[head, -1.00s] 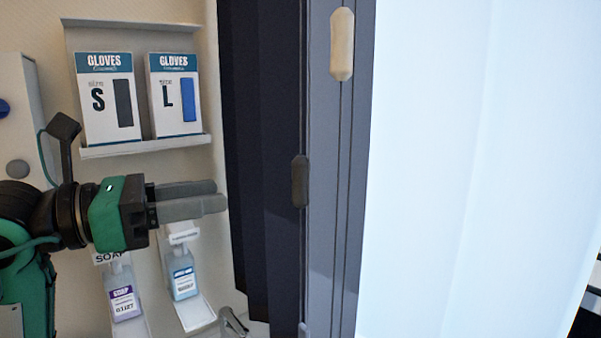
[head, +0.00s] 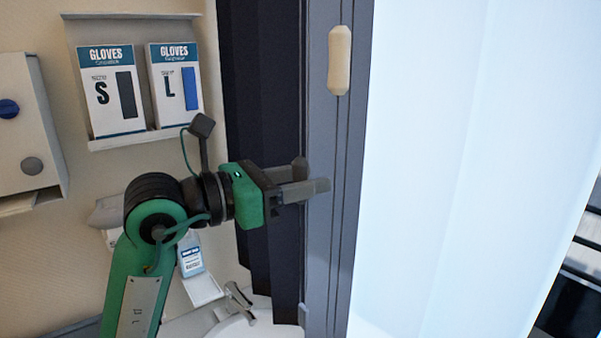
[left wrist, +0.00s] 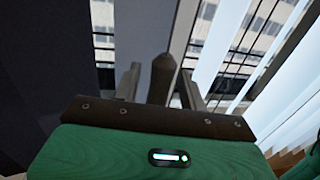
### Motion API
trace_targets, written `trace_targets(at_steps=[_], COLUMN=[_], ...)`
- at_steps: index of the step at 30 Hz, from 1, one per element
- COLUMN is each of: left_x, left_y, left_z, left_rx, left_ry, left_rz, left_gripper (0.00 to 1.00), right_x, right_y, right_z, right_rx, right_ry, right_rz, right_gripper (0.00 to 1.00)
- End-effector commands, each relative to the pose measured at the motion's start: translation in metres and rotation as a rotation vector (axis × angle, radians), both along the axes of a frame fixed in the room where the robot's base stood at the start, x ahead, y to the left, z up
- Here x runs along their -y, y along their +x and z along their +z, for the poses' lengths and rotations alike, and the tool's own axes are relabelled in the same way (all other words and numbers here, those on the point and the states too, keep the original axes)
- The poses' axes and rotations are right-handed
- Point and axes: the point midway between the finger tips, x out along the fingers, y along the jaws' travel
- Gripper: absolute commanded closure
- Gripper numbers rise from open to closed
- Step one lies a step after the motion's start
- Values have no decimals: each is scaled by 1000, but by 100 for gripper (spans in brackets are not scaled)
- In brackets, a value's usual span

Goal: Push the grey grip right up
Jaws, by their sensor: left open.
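The dark grey grip (head: 299,163) is on a narrow upright rail, at the edge of the dark pleated panel. My left gripper (head: 313,180) is open at the grip's height, its fingers pointing right and overlapping the grip, so its lower part is hidden. In the left wrist view the grey grip (left wrist: 162,80) stands between the two spread fingers, with a gap showing on either side. I cannot tell whether a finger touches it. A cream grip (head: 339,60) sits higher up on the neighbouring rail. My right gripper is not in view.
A shelf with two glove boxes (head: 111,92) is on the wall at left. A soap bottle (head: 191,260) and a basin (head: 255,326) with a tap are below my arm. A bright pale pleated panel (head: 455,170) fills the right.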

Motion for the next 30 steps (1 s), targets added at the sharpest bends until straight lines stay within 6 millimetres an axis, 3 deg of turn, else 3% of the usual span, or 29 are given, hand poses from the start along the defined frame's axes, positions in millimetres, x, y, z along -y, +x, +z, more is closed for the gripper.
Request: trace_targets(at_steps=[5, 12, 20, 30], left_x=[0, 0, 0, -1], left_y=[0, 0, 0, 0], left_z=[0, 0, 10, 84], left_rx=[0, 0, 3, 6], left_ry=[0, 0, 0, 1], left_rz=[0, 0, 0, 3], left_gripper=[58, 100, 100, 100], right_x=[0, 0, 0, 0], right_y=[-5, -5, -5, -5], right_z=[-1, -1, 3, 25], right_rx=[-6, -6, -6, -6], right_ry=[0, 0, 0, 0], right_rz=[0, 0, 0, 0], right_gripper=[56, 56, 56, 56])
